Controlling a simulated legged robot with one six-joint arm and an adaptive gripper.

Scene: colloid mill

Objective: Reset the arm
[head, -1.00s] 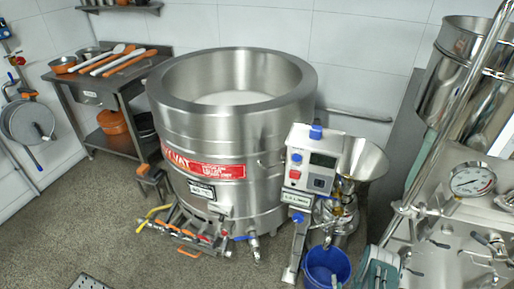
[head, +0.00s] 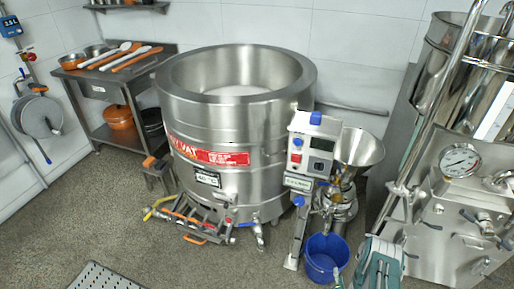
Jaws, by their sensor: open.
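Neither my gripper nor any part of my arm can be made out in the head view, so the arm's pose is hidden from me. The colloid mill (head: 338,195) stands right of the vat, with a steel hopper (head: 357,147) on top. Its control box (head: 310,150) has a small display, a red button and blue knobs, and sits on a slanted post. A blue bucket (head: 326,255) stands on the floor below the mill.
A large steel vat (head: 232,120) fills the middle. A utensil table (head: 130,75) stands at back left. Valved pipes (head: 188,218) lie before the vat. A steel machine with a gauge (head: 460,160) stands right, near a teal-and-grey object (head: 378,265). Floor (head: 65,215) at left is clear.

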